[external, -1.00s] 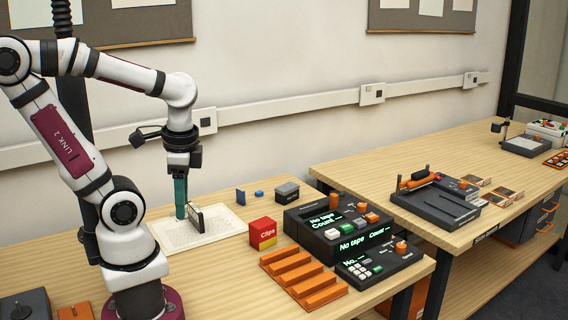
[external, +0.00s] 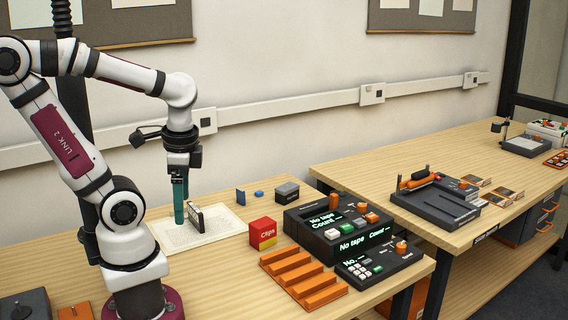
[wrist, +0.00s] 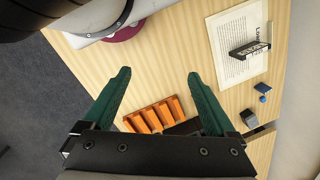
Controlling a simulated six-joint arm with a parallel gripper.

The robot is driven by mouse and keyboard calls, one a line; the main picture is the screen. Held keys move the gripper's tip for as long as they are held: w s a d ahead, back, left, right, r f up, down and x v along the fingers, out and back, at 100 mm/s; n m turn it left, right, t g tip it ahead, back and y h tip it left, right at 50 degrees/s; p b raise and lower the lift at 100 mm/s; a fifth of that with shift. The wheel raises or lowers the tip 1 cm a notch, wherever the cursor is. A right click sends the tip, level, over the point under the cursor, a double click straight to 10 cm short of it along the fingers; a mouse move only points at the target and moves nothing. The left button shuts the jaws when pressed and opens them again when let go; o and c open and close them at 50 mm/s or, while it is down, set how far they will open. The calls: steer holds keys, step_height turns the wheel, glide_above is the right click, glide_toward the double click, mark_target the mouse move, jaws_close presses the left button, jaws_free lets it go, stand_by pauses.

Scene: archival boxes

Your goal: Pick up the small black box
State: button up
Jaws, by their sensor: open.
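A small black box (external: 196,219) with a pale label face stands upright on the white printed sheet (external: 222,231) in the external view. It also shows at the upper right of the wrist view (wrist: 250,48), looking like a thin dark frame with lettering. My gripper (external: 181,218) points down with its teal fingers just left of the box in the external view. In the wrist view my gripper (wrist: 158,74) is open, with nothing between the fingertips but table behind them. Whether a finger touches the box cannot be told.
A red and yellow clips box (external: 263,233), an orange stepped rack (external: 302,278) and dark counter units (external: 335,232) stand to the right. A grey-lidded box (external: 287,191) and small blue pieces (external: 241,197) lie behind the sheet. Bare table lies in front of the sheet.

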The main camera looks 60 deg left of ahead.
steer(key=n+t+y, duration=0.1)
steer(key=n+t, duration=0.5)
steer(key=t, duration=0.3)
glide_toward(284, 188)
steer(key=s+d+r, duration=0.2)
steer(key=s+d, duration=0.5)
steer(key=a+f+t, duration=0.1)
steer(key=a, duration=0.1)
steer(key=w+a+f+n+t, duration=0.1)
steer(key=a, duration=0.1)
steer(key=w+a+f+n+t, duration=0.1)
steer(key=a+f+t, duration=0.1)
steer(key=shift+f, duration=0.1)
steer(key=x, duration=1)
steer(key=a+r+x, duration=0.1)
steer(key=x, duration=0.4)
steer(key=shift+w, duration=0.1)
jaws_close()
